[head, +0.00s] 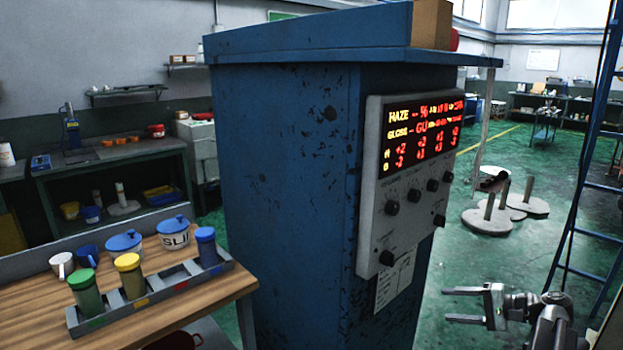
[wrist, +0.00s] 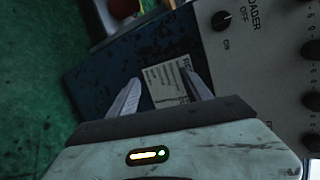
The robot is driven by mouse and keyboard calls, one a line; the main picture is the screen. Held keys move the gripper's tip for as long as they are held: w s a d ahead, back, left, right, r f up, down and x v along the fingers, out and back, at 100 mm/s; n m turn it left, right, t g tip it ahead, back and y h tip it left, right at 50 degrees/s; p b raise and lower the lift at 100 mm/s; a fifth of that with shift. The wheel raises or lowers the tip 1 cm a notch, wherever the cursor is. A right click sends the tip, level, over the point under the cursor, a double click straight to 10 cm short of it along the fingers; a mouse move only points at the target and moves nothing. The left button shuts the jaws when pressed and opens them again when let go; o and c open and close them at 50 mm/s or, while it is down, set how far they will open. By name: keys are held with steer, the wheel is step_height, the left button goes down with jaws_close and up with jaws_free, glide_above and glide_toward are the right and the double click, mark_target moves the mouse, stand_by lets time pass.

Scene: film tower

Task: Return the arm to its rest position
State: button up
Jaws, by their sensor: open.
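My gripper (head: 466,305) is at the lower right of the head view, beside the blue cabinet (head: 285,180), with its two fingers apart and nothing between them. In the wrist view my gripper (wrist: 165,95) also shows open fingers. Beyond them are a paper label (wrist: 168,82) and the grey control panel (wrist: 245,60) with dark knobs. The fingers look apart from the panel in the head view.
A wooden table (head: 222,290) at the left holds a grey rack (head: 160,296) with several lidded canisters, plus tubs and mugs. A blue ladder (head: 585,190) stands at the right. Round grey bases (head: 487,221) stand on the green floor behind. Floor between is clear.

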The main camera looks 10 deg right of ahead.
steer(key=a+f+n+g+h, duration=0.3)
steer(key=a+f+n, duration=0.15)
steer(key=a, duration=0.75)
steer(key=s+a+f+n+g+h, duration=0.1)
steer(key=a+f+n+g+h, duration=0.4)
steer(key=a, duration=0.6)
steer(key=a+f+n+g+h, duration=0.2)
steer(key=a+f, duration=0.4)
steer(key=a, duration=0.6)
step_height(320, 180, up, 14)
steer(key=p, duration=1.3)
steer(key=shift+d+f+p, duration=0.25)
steer(key=shift+d+p, duration=0.05)
steer(key=shift+d, duration=0.05)
